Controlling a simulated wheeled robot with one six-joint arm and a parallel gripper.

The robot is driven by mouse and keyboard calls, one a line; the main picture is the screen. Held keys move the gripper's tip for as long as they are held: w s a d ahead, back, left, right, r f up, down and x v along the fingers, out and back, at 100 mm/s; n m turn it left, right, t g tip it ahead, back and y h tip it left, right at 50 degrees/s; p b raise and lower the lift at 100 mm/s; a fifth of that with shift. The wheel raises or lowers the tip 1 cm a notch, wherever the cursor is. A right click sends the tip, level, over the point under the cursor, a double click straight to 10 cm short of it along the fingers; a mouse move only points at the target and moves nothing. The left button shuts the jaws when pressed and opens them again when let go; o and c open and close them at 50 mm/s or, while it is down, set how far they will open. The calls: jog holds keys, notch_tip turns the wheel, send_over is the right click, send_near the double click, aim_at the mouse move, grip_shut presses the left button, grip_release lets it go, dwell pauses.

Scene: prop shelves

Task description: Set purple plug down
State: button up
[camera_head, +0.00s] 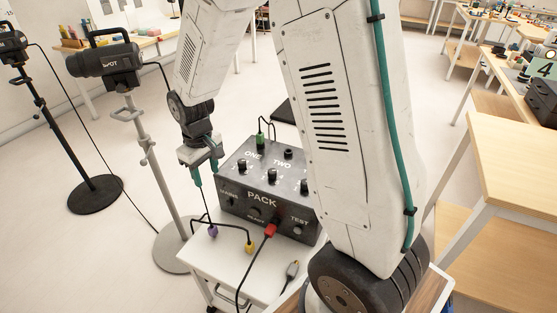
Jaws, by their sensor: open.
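The purple plug (212,231) is on the white cart top (228,262), near its left edge and in front of the pack's left corner. It looks upright, with a thin dark cable at its top. My gripper (206,177) is above it with teal-tipped fingers apart. It is clear of the plug, and nothing shows between the fingers. A dark line runs from below the fingers down towards the plug; whether it touches a finger I cannot tell.
The black pack (262,187) stands on the cart, with a green plug (260,139) on top. A yellow plug (249,246), a red plug (270,230) and a grey plug (292,269) are nearby. A spotlight stand (150,160) is close on the left. My arm hides the cart's right side.

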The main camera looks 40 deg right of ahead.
jog(key=s+d+r+m, duration=0.1)
jog(key=s+r, duration=1)
jog(key=r, duration=0.3)
jog(key=s+r+m, duration=0.1)
jog(key=s+r, duration=0.2)
jog(key=s, duration=0.5)
jog(key=s+r+m, duration=0.1)
jog(key=s+r, duration=0.1)
jog(key=s, duration=0.6)
jog(key=shift+s+d+r+t, duration=0.3)
jog(key=shift+d+r+t, duration=0.1)
jog(key=shift+d, duration=0.05)
